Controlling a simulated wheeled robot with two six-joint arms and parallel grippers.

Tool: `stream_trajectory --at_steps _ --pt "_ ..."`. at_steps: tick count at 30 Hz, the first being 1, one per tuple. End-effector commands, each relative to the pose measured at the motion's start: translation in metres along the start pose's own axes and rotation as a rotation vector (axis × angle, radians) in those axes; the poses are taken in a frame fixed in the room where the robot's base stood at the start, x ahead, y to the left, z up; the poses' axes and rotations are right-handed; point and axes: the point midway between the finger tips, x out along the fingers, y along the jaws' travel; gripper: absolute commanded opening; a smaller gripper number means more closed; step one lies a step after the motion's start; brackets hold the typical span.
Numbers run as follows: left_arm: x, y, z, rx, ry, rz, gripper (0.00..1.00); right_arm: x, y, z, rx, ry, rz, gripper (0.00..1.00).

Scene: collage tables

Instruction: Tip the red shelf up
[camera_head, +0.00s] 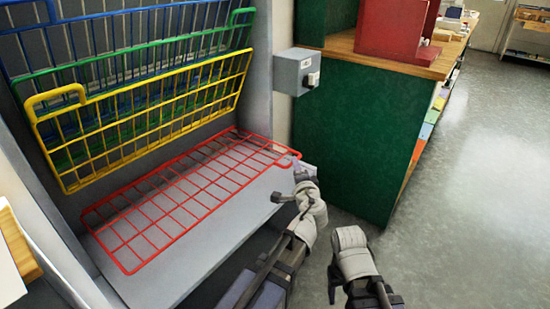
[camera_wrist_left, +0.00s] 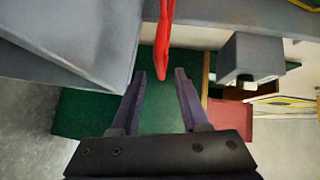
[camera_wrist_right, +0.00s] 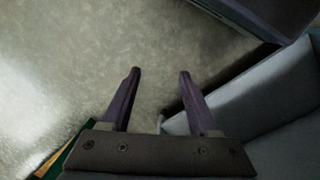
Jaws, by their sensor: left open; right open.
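The red wire shelf (camera_head: 190,195) lies low and nearly flat over a grey ledge (camera_head: 205,240) in the head view. My left gripper (camera_head: 290,178) is at the shelf's right end. In the left wrist view the red rim (camera_wrist_left: 165,40) comes down between the open fingers of the left gripper (camera_wrist_left: 158,80), near their tips; I cannot tell whether it touches them. My right gripper (camera_wrist_right: 158,75) is open and empty in the right wrist view, above the floor. In the head view the right arm hangs at the lower middle, and its fingertips are hard to make out.
Yellow (camera_head: 150,115), green (camera_head: 135,85) and blue (camera_head: 110,40) wire shelves stand tilted up behind the red one. A grey switch box (camera_head: 292,72) is on the wall at right. A green cabinet (camera_head: 365,140) stands beyond it. The floor (camera_head: 470,190) at right is clear.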

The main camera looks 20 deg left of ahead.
Motion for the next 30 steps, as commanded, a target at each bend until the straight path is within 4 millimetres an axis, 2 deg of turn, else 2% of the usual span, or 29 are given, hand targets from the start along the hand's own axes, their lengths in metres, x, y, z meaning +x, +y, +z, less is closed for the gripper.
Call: stream_trajectory --at_steps 1,7,11,21,24,30 --pt "0.000 0.000 0.000 0.000 0.000 0.000 0.45 0.000 0.000 0.000 0.000 0.000 0.000 0.68" --pt "0.008 0.001 -0.001 0.000 -0.001 0.000 0.45 0.001 0.000 0.000 0.000 0.000 0.000 0.90" --pt "0.022 0.001 -0.001 0.000 -0.001 0.000 0.45 0.004 0.000 0.000 0.000 0.000 0.000 0.90" --pt "0.072 0.001 -0.001 0.000 -0.001 0.000 0.45 0.011 -0.001 -0.001 -0.002 0.001 -0.001 0.90" --pt "0.078 0.000 -0.001 0.000 0.000 0.000 0.45 0.012 -0.001 -0.001 -0.002 0.001 -0.001 0.90" --pt "0.078 0.000 0.000 0.000 0.000 0.000 0.45 0.011 -0.001 -0.001 -0.002 0.001 -0.001 0.90"
